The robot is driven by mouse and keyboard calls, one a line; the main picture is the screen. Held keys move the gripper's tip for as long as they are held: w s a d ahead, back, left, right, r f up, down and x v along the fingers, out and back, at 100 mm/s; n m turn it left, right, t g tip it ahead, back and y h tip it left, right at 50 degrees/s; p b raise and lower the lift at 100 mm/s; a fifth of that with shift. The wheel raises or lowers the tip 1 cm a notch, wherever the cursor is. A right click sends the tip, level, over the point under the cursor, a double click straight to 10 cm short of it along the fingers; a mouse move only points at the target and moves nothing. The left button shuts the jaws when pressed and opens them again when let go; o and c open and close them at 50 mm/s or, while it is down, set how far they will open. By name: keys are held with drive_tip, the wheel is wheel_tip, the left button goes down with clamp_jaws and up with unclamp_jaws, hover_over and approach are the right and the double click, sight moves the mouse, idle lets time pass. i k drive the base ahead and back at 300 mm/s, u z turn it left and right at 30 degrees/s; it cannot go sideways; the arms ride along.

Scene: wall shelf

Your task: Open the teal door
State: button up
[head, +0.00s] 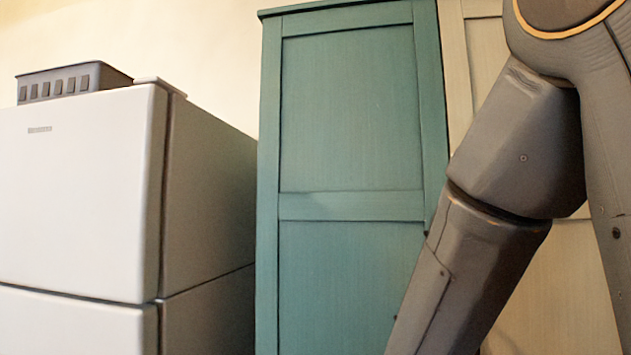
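The teal door (350,120) is the front of a tall cabinet in the middle of the head view. It has a framed upper panel, a cross rail and a lower panel, and it looks closed. No handle shows clearly; a small dark spot lies at its right edge beside my arm. My arm crosses the right side of the view and covers the door's lower right part. My gripper is below the picture and out of view.
A white fridge (75,190) stands to the left of the teal cabinet. A dark grey basket (75,82) sits on top of it. A beige cabinet door (488,60) adjoins the teal door on the right, partly behind my arm.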

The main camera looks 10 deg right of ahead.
sight(353, 158)
drive_tip(key=u, duration=0.75)
drive_tip(key=k, duration=0.85)
drive_tip(key=z, duration=0.95)
drive_tip(key=i, duration=0.5)
drive_tip(key=u, duration=0.05)
